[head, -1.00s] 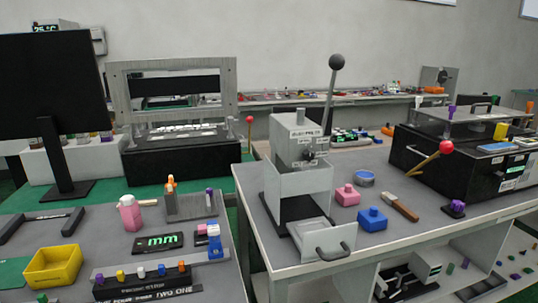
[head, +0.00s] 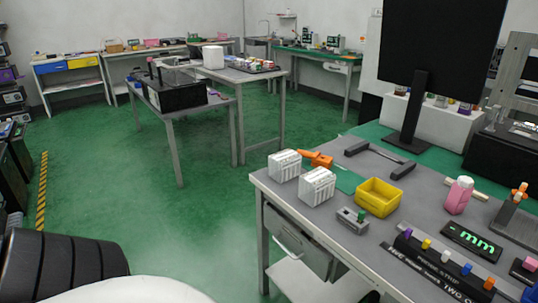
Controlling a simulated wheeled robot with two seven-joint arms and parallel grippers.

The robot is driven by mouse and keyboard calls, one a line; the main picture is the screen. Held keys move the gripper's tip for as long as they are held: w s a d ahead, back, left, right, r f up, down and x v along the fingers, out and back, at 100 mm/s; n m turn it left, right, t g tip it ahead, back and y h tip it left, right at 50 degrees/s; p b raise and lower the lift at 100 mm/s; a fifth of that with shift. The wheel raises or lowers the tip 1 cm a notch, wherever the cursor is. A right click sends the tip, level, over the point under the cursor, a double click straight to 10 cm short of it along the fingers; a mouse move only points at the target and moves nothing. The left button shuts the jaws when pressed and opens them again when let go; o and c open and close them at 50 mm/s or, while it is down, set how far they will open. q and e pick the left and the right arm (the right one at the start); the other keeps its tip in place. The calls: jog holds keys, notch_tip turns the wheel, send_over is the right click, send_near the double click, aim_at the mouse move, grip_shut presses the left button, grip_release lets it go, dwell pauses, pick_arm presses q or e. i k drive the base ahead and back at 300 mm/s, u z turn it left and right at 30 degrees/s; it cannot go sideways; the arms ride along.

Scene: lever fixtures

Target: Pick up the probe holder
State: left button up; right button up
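No object in view is clearly marked as the probe holder. The near right table (head: 330,225) carries several small items. A long dark rack (head: 440,268) with colored knobs sits near its front edge. A grey stand (head: 512,222) with an orange-topped item is at the right edge, partly cut off. Neither of my grippers is in view.
The table also holds two white ribbed blocks (head: 317,186), a yellow bin (head: 378,197), an orange tool (head: 315,159), a pink bottle (head: 458,195) and a black monitor (head: 430,75). A black box (head: 172,92) stands on a farther table. Green floor (head: 170,225) at left is open.

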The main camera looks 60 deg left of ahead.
aim_at(318, 160)
jog(key=u, duration=2.55)
jog(key=i, duration=4.4)
jog(key=z, duration=2.5)
jog(key=i, duration=1)
jog(key=z, duration=0.05)
